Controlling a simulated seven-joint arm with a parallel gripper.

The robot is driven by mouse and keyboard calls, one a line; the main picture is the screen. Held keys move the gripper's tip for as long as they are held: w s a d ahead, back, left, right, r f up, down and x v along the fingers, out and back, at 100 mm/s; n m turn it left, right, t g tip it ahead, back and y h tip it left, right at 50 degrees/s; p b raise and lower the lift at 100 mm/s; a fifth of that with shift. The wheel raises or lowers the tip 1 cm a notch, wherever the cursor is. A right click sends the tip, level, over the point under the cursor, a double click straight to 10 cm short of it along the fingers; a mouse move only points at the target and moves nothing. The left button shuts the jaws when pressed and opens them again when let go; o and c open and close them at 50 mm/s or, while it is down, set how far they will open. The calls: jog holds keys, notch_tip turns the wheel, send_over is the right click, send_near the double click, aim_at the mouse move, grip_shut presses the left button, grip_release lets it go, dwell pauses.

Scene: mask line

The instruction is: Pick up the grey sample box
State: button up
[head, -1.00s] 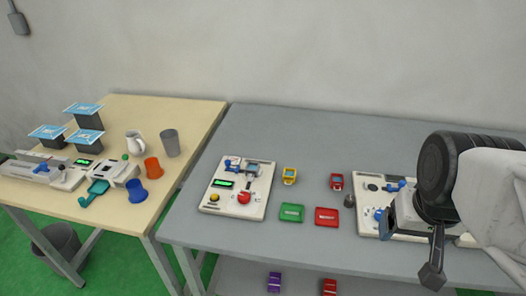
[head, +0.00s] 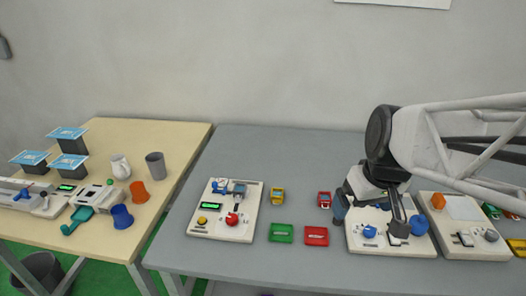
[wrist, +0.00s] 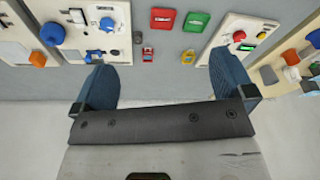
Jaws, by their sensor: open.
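I cannot single out a grey sample box with certainty. Several dark grey boxes with blue-and-white tops stand on the wooden table at the left of the head view, one at the front (head: 70,161). A small dark grey item (wrist: 137,37) lies beside a white panel in the wrist view; its shape is too small to tell. My gripper (head: 369,217) is over the white panel with blue knobs (head: 385,243) on the grey table. In the wrist view my gripper (wrist: 166,76) has its blue fingers wide apart with nothing between them.
The grey table (head: 285,150) also holds a green tray (head: 281,233), a red tray (head: 316,236), small yellow (head: 278,196) and red (head: 324,200) items, and more white panels. A jug (head: 121,167) and cups stand on the wooden table. The grey table's back is clear.

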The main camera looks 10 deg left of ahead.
jog(key=w+a+f+n+y, duration=0.15)
jog(key=w+a+n, duration=0.25)
jog(key=w+a, duration=0.45)
jog(key=n+g+y, duration=0.2)
jog(key=n, duration=0.8)
send_near(240, 187)
notch_tip(240, 187, down, 2)
jog(key=shift+w+a+f, duration=0.2)
jog(key=shift+a+f, duration=0.05)
jog(key=shift+a, duration=0.25)
jog(key=shift+x, duration=1.3)
jog(key=shift+x, duration=2.55)
jog(key=shift+s, duration=0.1)
